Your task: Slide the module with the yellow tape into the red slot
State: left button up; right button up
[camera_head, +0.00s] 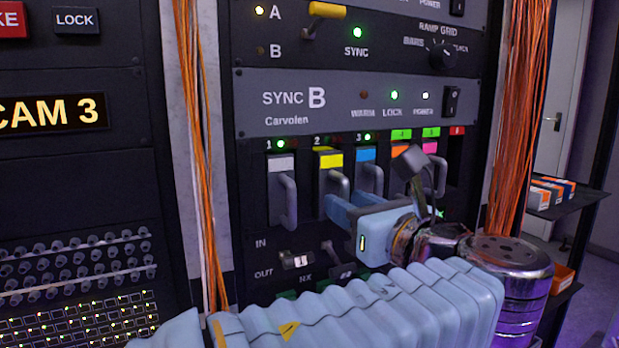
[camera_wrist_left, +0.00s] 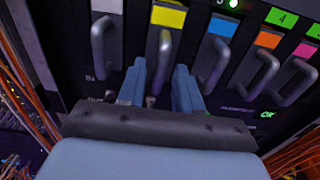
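The module with yellow tape (camera_head: 329,160) sits in slot 2 of the rack, its grey handle facing out. In the left wrist view its yellow tape (camera_wrist_left: 168,16) is at the top and its handle (camera_wrist_left: 162,58) hangs below. My left gripper (camera_wrist_left: 160,82) is open, its two blue fingers apart on either side of the handle's lower part; I cannot tell whether either touches it. In the head view the left gripper (camera_head: 342,208) reaches in from the right, low on the handle. The red slot (camera_head: 455,153) is a dark opening under a red label at the row's right end. My right gripper is not in view.
White-taped (camera_head: 281,164), blue-taped (camera_head: 367,156), orange-taped (camera_head: 399,152) and pink-taped (camera_head: 430,149) modules with protruding handles flank it. Orange cable bundles (camera_head: 518,110) hang right of the rack and at its left. My forearm covers the lower right of the rack.

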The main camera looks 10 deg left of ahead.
pick_arm(q)
grip_shut()
jog(key=shift+d, duration=0.1)
jog(key=p+v, duration=0.1)
jog(key=v, duration=0.3)
jog(key=shift+s, duration=0.2)
dwell(0.4)
jog(key=shift+s+d, duration=0.1)
jog(key=shift+p+v, duration=0.35)
jog(key=shift+v, duration=1.8)
jog(key=shift+s+d, duration=0.1)
